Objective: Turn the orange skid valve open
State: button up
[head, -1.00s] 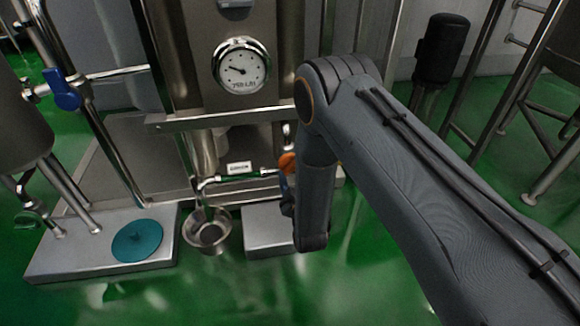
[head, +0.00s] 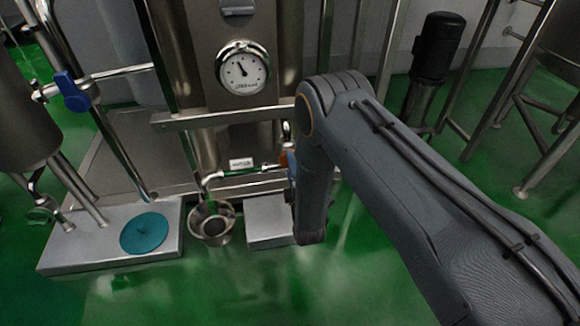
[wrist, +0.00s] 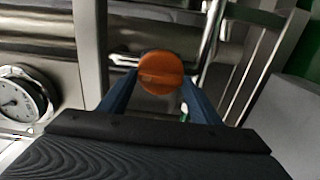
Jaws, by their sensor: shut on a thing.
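The orange valve handle (wrist: 161,73) sits between the two blue fingers of my gripper (wrist: 160,92) in the wrist view, and the gripper is shut on it. In the head view only a small piece of the orange handle (head: 284,157) shows beside my arm, at the right end of the thin outlet pipe (head: 243,171). My arm hides most of the gripper there. The handle's exact angle is hard to tell.
A steel pot (head: 212,222) stands under the pipe's spout. A round gauge (head: 242,71) is above on the steel skid. A blue-handled valve (head: 72,92) and a teal disc (head: 144,233) on a plinth are at left. Green floor is clear in front.

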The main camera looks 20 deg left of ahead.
jog(key=shift+a, duration=0.1)
dwell(0.4)
jog(key=o, duration=0.9)
jog(key=shift+o, duration=0.2)
jog(key=shift+s, duration=0.1)
jog(key=p+v, duration=0.2)
jog(key=v, duration=0.5)
jog(key=shift+s+d, duration=0.3)
